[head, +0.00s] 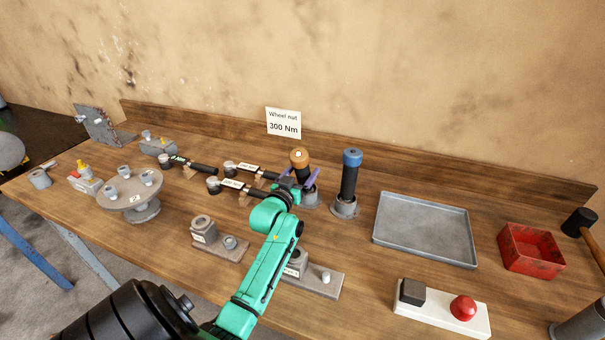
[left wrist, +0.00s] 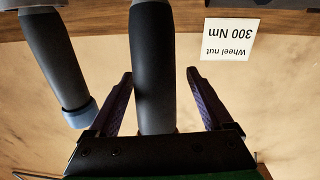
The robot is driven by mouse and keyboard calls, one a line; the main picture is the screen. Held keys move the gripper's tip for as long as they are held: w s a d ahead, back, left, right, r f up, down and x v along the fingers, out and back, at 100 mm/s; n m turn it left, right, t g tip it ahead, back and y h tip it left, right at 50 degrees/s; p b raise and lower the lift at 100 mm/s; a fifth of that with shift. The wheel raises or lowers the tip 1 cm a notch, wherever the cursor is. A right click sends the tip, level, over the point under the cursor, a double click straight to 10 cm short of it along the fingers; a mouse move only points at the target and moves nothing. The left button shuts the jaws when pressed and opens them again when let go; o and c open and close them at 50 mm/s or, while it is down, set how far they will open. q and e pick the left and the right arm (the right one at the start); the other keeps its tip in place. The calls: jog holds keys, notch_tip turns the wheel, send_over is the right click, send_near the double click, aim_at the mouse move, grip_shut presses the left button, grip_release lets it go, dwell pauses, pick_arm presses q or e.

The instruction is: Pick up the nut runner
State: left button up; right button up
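Two upright black-handled tools, which look like nut runners, stand in grey holders near the back of the bench. One has an orange cap (head: 299,156) and the other a blue cap (head: 352,158). My left gripper (head: 299,182) is at the orange-capped tool, its purple fingers apart on either side of the handle. In the left wrist view, the black handle (left wrist: 153,70) stands between the open fingers (left wrist: 160,95), with a clear gap on the right. The blue-capped tool (left wrist: 58,65) shows at the left there. My right gripper is not in view.
Several torque wrenches (head: 240,188) lie left of my gripper. A grey tray (head: 425,260), a red bin (head: 530,250) and a white button box (head: 440,320) are to the right. A round stand (head: 140,212) is left. A "Wheel nut 300 Nm" sign (head: 284,123) stands behind.

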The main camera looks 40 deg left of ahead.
pick_arm(q)
jog(key=shift+d, duration=0.15)
grip_shut()
jog(key=shift+r, duration=0.2)
jog(key=shift+r, duration=0.25)
jog(key=w+r+g, duration=0.2)
jog(key=r, duration=1)
jog(key=w+r+g, duration=0.1)
jog(key=w+r, duration=0.1)
jog(key=r, duration=1.1)
notch_tip(320, 180, down, 20)
jog(key=p, duration=0.2)
jog(key=shift+s+a+p, duration=0.25)
jog(key=shift+a+p, duration=0.05)
jog(key=shift+a, duration=0.05)
